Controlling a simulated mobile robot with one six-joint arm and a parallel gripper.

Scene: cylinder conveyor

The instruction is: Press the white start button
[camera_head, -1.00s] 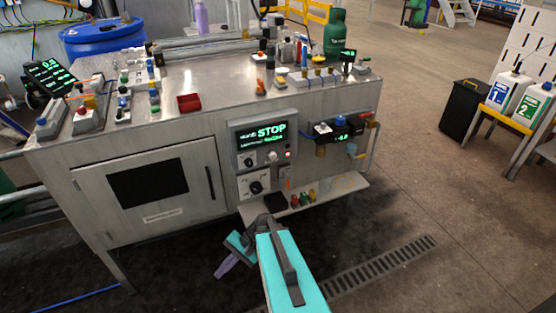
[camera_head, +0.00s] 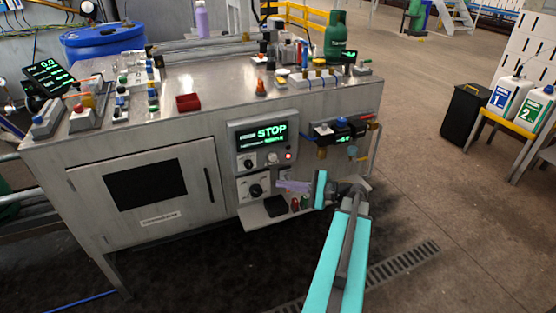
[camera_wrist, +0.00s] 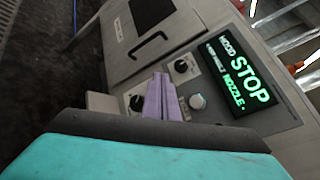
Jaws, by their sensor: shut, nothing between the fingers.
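A round white button (camera_head: 272,157) sits on the grey control panel (camera_head: 236,135), below the green STOP display (camera_head: 270,132). In the wrist view the white button (camera_wrist: 198,101) is just right of my fingers, below the display. My gripper (camera_head: 280,185) has its purple fingers together and empty. In the head view they point left, in front of the lower panel and below the white button. In the wrist view my gripper (camera_wrist: 158,78) shows its tips near the two black knobs. The fingers look apart from the white button, though the exact gap is unclear.
A lower shelf (camera_head: 250,216) holds small coloured parts under my gripper. Valves and a blue-knobbed unit (camera_head: 341,122) stick out at right.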

